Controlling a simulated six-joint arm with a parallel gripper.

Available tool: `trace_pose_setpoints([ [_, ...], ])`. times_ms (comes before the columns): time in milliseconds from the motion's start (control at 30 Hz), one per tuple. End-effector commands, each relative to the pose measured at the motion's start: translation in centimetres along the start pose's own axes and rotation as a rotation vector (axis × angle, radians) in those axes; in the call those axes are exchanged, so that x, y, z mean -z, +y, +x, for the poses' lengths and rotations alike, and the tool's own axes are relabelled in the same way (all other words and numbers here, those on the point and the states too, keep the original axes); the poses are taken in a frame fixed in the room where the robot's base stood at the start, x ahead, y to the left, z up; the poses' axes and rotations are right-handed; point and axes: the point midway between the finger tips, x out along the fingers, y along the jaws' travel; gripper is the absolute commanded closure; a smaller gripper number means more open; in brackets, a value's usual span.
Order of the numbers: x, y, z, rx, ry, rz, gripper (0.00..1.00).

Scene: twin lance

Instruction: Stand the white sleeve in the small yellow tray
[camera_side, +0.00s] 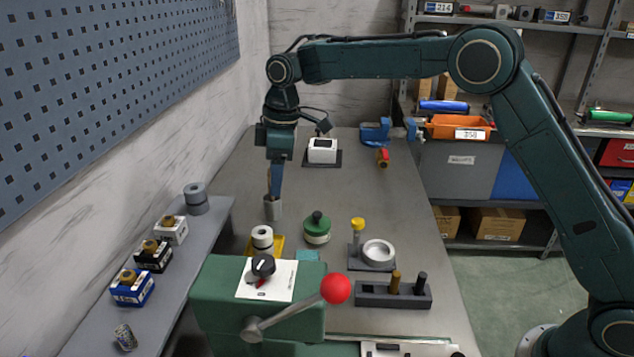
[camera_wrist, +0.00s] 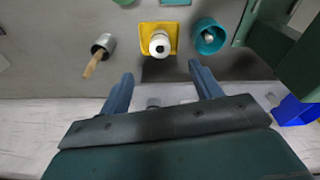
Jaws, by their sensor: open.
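The white sleeve (camera_side: 262,236) stands upright in the small yellow tray (camera_side: 279,243). Its lower part is hidden behind the green machine in the side view. In the wrist view the sleeve (camera_wrist: 159,44) is seen from above, inside the edges of the yellow tray (camera_wrist: 146,29). My gripper (camera_side: 275,196) points down, above and behind the tray in the side view. In the wrist view my gripper (camera_wrist: 160,70) is open, with nothing between its fingers, and the sleeve is apart from both fingertips.
A grey cup (camera_wrist: 104,41) with a wooden handle stands beside the tray; a teal cup (camera_wrist: 206,47) is on its other side. A green round container (camera_side: 317,236) is near. The green machine (camera_side: 225,297) with a red-knobbed lever stands in front.

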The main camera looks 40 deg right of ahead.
Motion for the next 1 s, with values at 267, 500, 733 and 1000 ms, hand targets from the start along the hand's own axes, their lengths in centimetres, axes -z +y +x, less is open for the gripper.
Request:
trace_pose_setpoints([
  [267,-4.2,-2.4,-6.6,-0.052,0.042,0.153,0.36],
  [500,-8.5,-5.3,-11.0,-0.095,0.08,0.287,0.36],
  [733,-12.9,-8.6,-13.9,-0.135,0.117,0.417,0.36],
  [1000,-18.3,-13.0,-15.9,-0.18,0.165,0.565,0.36],
])
